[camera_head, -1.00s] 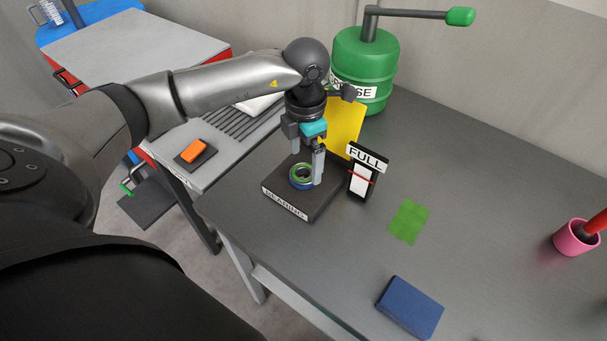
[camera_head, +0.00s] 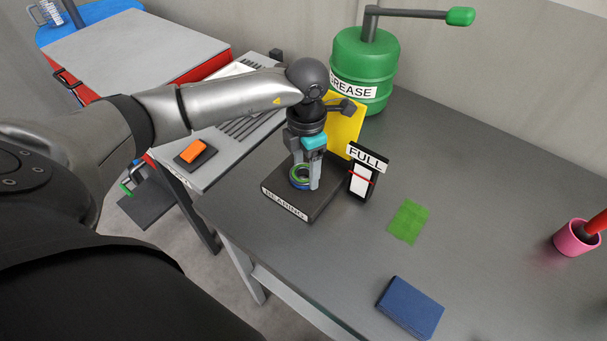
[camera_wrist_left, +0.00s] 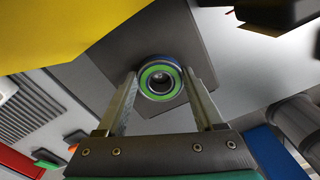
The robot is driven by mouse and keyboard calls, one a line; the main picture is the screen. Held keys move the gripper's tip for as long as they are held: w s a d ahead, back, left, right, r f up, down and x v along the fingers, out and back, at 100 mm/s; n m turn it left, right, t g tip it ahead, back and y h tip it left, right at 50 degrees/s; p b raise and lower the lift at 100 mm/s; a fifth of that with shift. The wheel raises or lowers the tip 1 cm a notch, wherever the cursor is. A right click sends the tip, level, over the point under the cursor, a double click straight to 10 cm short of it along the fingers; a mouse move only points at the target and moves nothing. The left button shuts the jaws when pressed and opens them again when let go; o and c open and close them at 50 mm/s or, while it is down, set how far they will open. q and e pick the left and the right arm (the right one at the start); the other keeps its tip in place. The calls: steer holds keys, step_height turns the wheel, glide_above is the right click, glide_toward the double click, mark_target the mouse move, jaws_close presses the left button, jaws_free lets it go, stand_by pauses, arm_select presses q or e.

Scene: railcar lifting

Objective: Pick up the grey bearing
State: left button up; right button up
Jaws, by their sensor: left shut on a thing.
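The grey bearing (camera_head: 300,182) is a small ring with a green inner band and a blue outer edge. It is at the dark block labelled BEARING (camera_head: 285,203); I cannot tell whether it touches the block or is slightly raised. My left gripper (camera_head: 304,178) points down at it, with one finger on each side. In the left wrist view the bearing (camera_wrist_left: 160,80) sits between the two fingertips (camera_wrist_left: 159,74), and the gripper is shut on it. The fingers hide part of it in the head view. My right gripper is not in view.
A FULL gauge (camera_head: 362,178) stands close right of the block, with a yellow panel (camera_head: 344,128) behind. A green grease drum (camera_head: 362,65) stands at the back. A green patch (camera_head: 408,221), blue block (camera_head: 410,306) and pink cup (camera_head: 575,238) lie right.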

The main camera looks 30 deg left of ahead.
arm_select(q)
jaws_close()
